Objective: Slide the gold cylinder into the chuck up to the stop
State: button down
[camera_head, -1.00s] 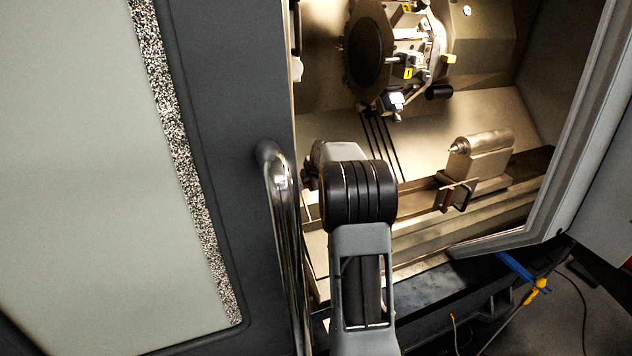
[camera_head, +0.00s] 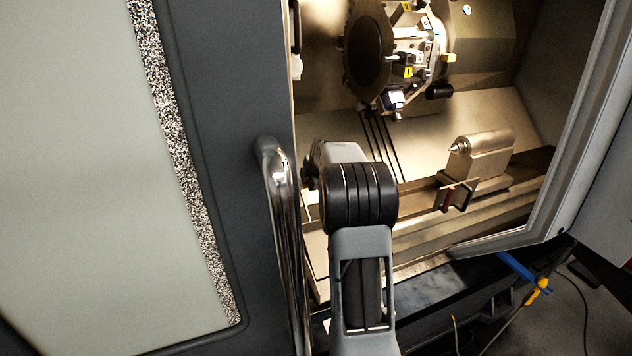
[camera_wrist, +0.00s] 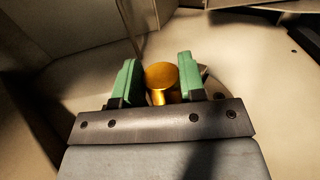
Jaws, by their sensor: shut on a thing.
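The gold cylinder (camera_wrist: 161,76) shows in the wrist view between the two green fingers of my gripper (camera_wrist: 157,66), which is shut on it. Its round end face points toward the wrist camera. A dark round edge shows partly behind the right finger; I cannot tell whether it is the chuck. How far the cylinder sits in anything is hidden. In the head view my arm reaches into the lathe opening, and neither the gripper, the cylinder nor the chuck can be made out there.
A grey door with a chrome handle (camera_head: 282,215) stands close left of my arm. The tool turret (camera_head: 368,55) is above, right of the arm. The tailstock (camera_head: 482,155) stands at the right on the bed. The machine's slanted frame (camera_head: 580,140) bounds the right side.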

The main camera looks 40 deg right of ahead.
jog(key=shift+w+a+r, duration=0.25)
jog(key=shift+a+r, duration=0.05)
jog(key=shift+a, duration=0.2)
dwell(0.6)
jog(key=shift+d+r+b, duration=0.1)
jog(key=shift+d+b, duration=0.25)
jog(key=shift+b, duration=0.35)
jog(key=s+d+b, duration=0.1)
jog(key=s+d, duration=0.1)
jog(key=d, duration=0.4)
jog(key=shift+d+f, duration=0.15)
jog(key=shift+f, duration=0.1)
dwell(0.7)
